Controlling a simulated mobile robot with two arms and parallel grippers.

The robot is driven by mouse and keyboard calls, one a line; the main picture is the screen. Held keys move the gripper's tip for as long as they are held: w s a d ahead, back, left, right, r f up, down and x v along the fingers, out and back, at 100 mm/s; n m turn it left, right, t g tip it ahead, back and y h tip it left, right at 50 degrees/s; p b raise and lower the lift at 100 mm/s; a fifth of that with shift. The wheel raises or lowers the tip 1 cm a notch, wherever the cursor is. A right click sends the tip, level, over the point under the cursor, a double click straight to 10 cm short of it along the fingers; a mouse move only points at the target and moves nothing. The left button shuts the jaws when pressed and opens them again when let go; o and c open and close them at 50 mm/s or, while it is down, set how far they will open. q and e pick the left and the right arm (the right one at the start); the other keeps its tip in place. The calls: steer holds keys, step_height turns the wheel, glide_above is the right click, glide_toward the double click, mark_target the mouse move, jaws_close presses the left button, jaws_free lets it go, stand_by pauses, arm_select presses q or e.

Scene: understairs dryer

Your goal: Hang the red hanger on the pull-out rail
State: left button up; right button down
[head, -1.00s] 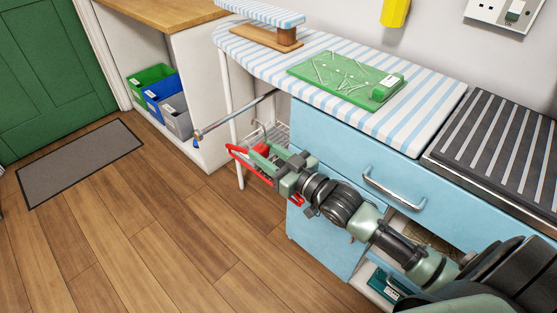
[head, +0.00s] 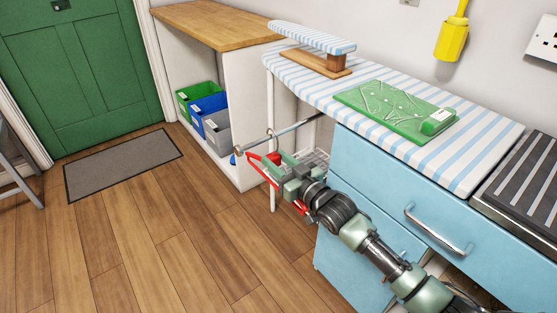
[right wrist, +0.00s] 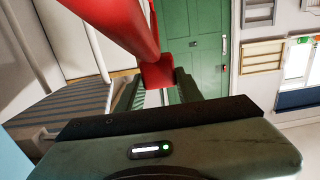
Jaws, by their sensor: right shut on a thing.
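The red hanger (head: 262,166) is held in my right gripper (head: 281,167), off the floor near the front of the ironing board. One red end sticks out to the left of the jaws and another part (head: 300,207) shows below the wrist. In the right wrist view the red hanger (right wrist: 125,25) rises from between the jaws (right wrist: 157,84). The metal pull-out rail (head: 295,128) reaches out to the left from under the board. Its free end is close to the hanger's left end in the picture; I cannot tell whether they touch. The hanger's hook is not clear. My left gripper is not in view.
The striped ironing board (head: 490,150) with a green tray (head: 385,105) stands above blue drawers (head: 375,170). A wire rack (head: 318,156) is just behind my right gripper. Bins (head: 208,107) stand in the open cabinet.

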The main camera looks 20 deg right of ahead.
steer(key=c, duration=0.9)
jaws_free()
steer(key=shift+o, duration=0.2)
steer(key=shift+s+f, duration=0.1)
steer(key=shift+s, duration=0.05)
